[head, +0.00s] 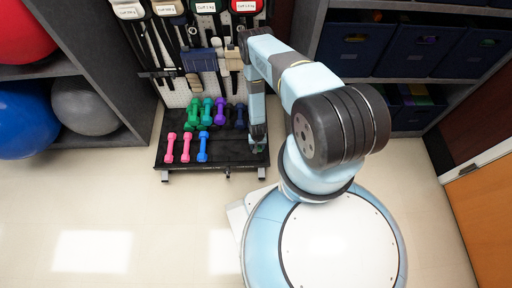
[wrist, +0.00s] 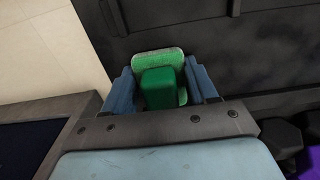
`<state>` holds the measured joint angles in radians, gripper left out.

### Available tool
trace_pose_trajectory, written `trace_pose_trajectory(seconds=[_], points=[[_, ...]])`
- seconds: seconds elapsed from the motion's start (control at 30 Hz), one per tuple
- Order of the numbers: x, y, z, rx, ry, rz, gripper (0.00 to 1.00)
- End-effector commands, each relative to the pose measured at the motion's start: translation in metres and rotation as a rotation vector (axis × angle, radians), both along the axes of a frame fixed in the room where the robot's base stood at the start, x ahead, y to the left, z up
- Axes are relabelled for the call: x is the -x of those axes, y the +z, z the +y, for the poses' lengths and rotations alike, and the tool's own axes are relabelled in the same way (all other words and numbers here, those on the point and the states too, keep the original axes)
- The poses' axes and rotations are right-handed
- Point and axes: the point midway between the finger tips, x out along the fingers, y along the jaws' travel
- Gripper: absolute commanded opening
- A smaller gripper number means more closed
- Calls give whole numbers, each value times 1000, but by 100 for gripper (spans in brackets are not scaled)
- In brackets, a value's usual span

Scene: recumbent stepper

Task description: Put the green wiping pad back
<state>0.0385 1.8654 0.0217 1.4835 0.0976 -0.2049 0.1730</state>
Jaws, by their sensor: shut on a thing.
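The green wiping pad (wrist: 158,60) shows in the wrist view as a pale green plate with a darker green block on it. My gripper (wrist: 161,86) has its two blue fingers on either side of the block and is shut on the pad. In the head view my gripper (head: 258,140) points down over the right end of the black rack base (head: 215,158). A small bit of the green pad (head: 258,149) shows at its tip. I cannot tell whether the pad touches the base.
Pink, blue, green, purple and dark dumbbells (head: 202,147) stand on the base left of my gripper. A pegboard (head: 200,60) with hanging cuffs rises behind. Shelves with balls (head: 82,106) are at left, shelves with bins (head: 420,50) at right. The floor in front is clear.

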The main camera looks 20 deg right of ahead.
Motion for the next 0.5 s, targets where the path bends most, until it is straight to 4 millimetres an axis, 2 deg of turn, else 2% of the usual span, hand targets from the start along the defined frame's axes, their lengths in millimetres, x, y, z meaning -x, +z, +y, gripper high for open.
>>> trace_pose_trajectory(seconds=[0.27, 0.3, 0.5], points=[[0, -1, 0, 0, 0, 0, 19], [0, -1, 0, 0, 0, 0, 59], [0, -1, 0, 0, 0, 0, 78]])
